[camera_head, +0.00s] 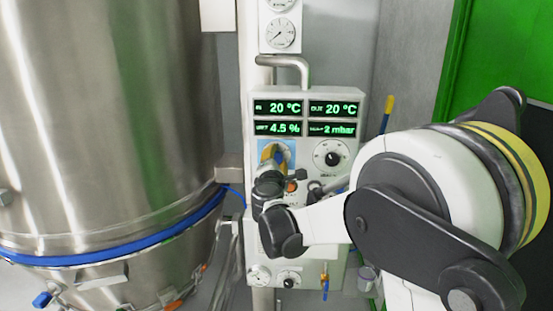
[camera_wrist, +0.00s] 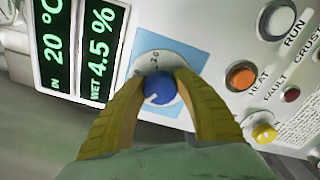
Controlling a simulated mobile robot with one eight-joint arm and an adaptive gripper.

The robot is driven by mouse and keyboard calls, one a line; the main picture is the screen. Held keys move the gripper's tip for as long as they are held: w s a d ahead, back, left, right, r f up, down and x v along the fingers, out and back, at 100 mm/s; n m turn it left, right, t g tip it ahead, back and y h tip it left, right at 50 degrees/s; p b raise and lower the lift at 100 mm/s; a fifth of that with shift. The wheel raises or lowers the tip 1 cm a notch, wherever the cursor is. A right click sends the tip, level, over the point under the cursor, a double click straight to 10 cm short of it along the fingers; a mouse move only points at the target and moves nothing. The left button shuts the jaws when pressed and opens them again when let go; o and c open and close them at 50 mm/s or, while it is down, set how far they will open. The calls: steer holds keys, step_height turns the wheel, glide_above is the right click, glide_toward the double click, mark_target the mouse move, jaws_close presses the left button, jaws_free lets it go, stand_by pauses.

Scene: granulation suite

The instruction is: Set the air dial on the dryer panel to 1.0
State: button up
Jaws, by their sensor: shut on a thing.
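The dryer panel (camera_head: 335,105) is a pale upright box with green displays reading 20 °C, 20 °C, 4.5 % and 2 mbar. In the wrist view, a blue dial (camera_wrist: 161,89) with a white pointer mark sits on a light-blue square plate (camera_wrist: 187,57). The yellow fingers of my gripper (camera_wrist: 164,82) close around the dial from both sides. In the head view, my gripper (camera_head: 273,153) is at the panel's left side and covers most of this dial.
A second dial (camera_head: 332,154) is to the right on the panel. A large steel vessel (camera_head: 110,110) stands left of the panel.

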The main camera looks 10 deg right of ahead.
steer(key=shift+n, duration=0.4)
steer(key=o, duration=1.2)
steer(key=v, duration=1.2)
